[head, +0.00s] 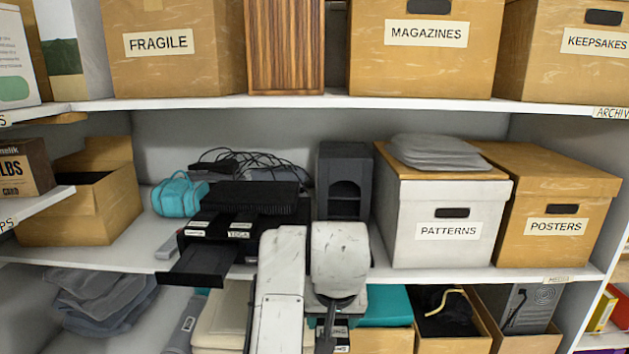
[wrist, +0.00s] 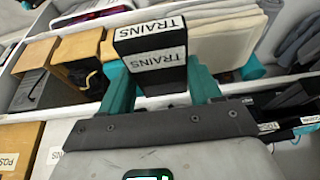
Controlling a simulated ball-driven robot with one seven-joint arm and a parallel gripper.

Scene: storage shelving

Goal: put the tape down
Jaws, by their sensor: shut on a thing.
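In the wrist view my gripper (wrist: 158,82) has its two teal fingers on either side of a black tape (wrist: 150,73) with white TRAINS labels on two faces. The gripper is shut on the tape, holding it in front of the lower shelf's contents. In the head view my arm covers most of the gripper and tape, at the lower middle by the front of the middle shelf. Whether the tape touches anything below cannot be told.
Black tapes with white labels, one reading YOGA (head: 238,234), lie by a black tray (head: 200,265) on the middle shelf. A dark speaker-like box (head: 344,165) and the PATTERNS box (head: 445,240) stand right of them.

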